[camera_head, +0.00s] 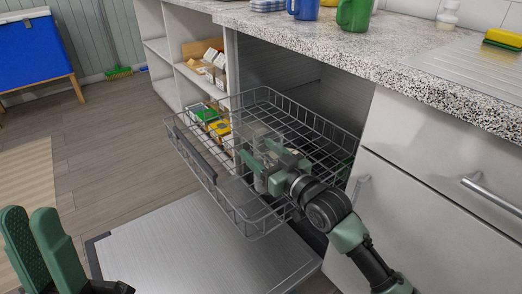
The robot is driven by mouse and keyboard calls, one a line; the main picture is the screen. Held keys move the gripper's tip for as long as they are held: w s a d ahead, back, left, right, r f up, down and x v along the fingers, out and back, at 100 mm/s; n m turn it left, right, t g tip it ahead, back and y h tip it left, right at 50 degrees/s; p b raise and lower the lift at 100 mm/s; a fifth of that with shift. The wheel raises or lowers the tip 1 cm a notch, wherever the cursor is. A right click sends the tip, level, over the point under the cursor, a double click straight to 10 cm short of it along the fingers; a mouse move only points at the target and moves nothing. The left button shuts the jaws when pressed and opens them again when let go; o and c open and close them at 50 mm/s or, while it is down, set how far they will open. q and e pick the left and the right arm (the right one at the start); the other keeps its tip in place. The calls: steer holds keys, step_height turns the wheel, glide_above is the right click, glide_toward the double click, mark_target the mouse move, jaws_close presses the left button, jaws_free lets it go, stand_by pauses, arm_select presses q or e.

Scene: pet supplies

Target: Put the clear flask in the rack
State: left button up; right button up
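The rack (181,152) is a pulled-out dark wire basket below the counter, with a grey front handle. My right gripper (256,168) is inside the rack, with its arm coming in from the lower right. A pale see-through shape, seemingly the clear flask (261,183), shows between and below its green fingers. Its outline is faint and partly hidden by the gripper. I cannot tell whether the fingers press on it or whether it touches the rack floor. My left gripper (32,232) is at the bottom left, empty, its green fingers apart, far from the rack.
An opened metal door (200,255) lies flat below the rack. Shelves with yellow and green boxes (213,122) stand behind and to the left.

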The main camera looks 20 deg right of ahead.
steer(key=shift+f, duration=0.35)
steer(key=o, duration=1.5)
steer(key=shift+c, duration=0.2)
